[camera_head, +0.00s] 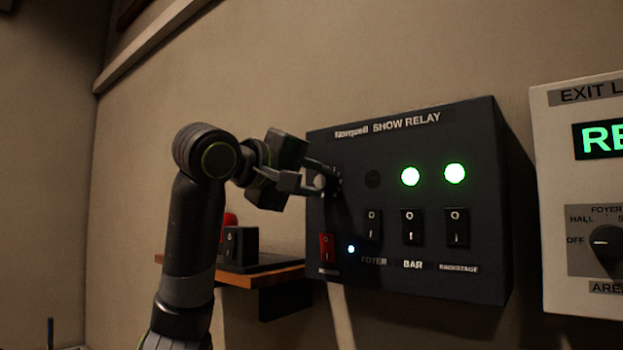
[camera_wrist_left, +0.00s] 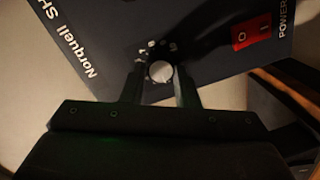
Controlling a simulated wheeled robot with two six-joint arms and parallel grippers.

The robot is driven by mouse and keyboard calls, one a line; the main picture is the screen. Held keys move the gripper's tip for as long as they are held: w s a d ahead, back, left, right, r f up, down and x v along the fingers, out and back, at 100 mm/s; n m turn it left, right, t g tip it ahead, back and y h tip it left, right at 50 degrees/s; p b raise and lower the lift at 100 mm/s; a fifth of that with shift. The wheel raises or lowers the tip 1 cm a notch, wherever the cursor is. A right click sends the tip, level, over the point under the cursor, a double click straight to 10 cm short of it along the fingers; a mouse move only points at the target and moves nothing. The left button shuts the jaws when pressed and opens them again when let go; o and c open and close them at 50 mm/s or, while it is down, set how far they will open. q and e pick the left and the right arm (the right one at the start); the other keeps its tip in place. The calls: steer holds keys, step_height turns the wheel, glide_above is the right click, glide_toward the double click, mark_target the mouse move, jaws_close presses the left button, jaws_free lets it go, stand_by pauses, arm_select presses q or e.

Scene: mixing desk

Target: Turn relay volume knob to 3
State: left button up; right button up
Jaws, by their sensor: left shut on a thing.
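The relay volume knob is a small light round knob on the left part of the dark SHOW RELAY box (camera_head: 460,290). In the left wrist view the knob (camera_wrist_left: 160,71) sits between my two fingers, with small scale marks around it that are too blurred to read. My left gripper (camera_head: 325,182) is shut on the knob, coming in from the left; it also shows in the left wrist view (camera_wrist_left: 160,85). In the head view the fingers cover much of the knob, so its pointer cannot be read. My right gripper is not in view.
A wooden shelf (camera_head: 262,279) holding a black device is below left. A pale EXIT panel (camera_head: 560,200) is on the right.

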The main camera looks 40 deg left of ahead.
arm_select(q)
steer(key=m, duration=0.5)
steer(key=shift+d+y+p, duration=0.1)
steer(key=shift+y+p, duration=0.2)
steer(key=shift+m, duration=0.3)
steer(key=o, duration=1)
steer(key=shift+c, duration=0.2)
steer(key=shift+s, duration=0.1)
steer(key=s+a+r, duration=0.1)
steer(key=s, duration=1.6)
steer(key=shift+a+r, duration=0.15)
steer(key=shift+r, duration=0.25)
